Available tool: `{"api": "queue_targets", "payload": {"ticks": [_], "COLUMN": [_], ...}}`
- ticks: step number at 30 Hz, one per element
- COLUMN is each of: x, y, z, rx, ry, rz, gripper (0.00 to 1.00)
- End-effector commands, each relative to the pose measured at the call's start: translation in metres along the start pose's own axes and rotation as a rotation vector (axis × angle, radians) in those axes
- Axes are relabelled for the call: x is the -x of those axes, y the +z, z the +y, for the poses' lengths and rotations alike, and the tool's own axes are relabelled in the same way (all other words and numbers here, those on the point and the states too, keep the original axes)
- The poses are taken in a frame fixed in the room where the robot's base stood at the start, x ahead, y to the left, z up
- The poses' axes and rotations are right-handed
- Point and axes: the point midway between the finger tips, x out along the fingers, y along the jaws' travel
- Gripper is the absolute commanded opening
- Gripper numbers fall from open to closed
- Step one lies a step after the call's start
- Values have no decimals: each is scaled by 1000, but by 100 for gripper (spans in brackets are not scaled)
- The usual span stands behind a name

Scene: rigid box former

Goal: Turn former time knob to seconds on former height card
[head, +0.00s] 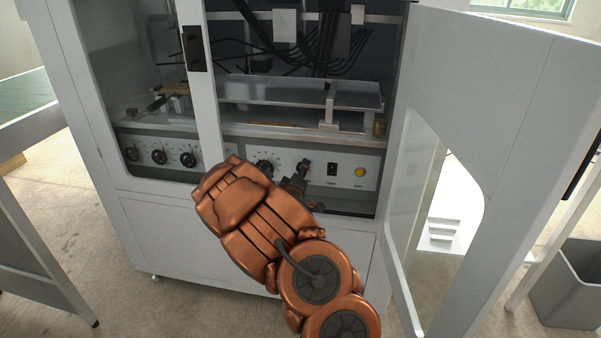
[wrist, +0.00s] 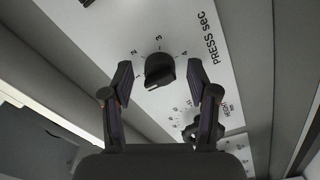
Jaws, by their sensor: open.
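In the wrist view a black time knob (wrist: 159,70) sits on a white panel marked "PRESS sec", with the numbers 2, 3 and 4 around it. Which number it points to is not clear. My gripper (wrist: 160,74) is open, with one finger on each side of the knob and gaps between. In the head view my gripper (head: 303,182) is at the cabinet's control panel (head: 345,160), largely hidden by my own arm. I cannot make out a height card in either view.
Another black knob (wrist: 203,130) sits lower right in the wrist view. The head view shows more knobs (head: 188,159) at left, a black switch (head: 332,169) and a yellow button (head: 360,172). The cabinet door (head: 480,110) stands open at right. A grey bin (head: 568,285) is beyond it.

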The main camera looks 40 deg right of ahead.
Motion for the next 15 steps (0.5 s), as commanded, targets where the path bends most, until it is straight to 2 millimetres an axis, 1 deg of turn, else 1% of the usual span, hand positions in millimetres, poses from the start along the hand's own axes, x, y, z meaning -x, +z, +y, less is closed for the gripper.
{"api": "queue_targets", "payload": {"ticks": [5,15], "x": [9,50], "y": [-1,-2], "z": [0,0], "rx": [2,1], "ry": [-1,-1], "rz": [0,3], "gripper": [59,59]}}
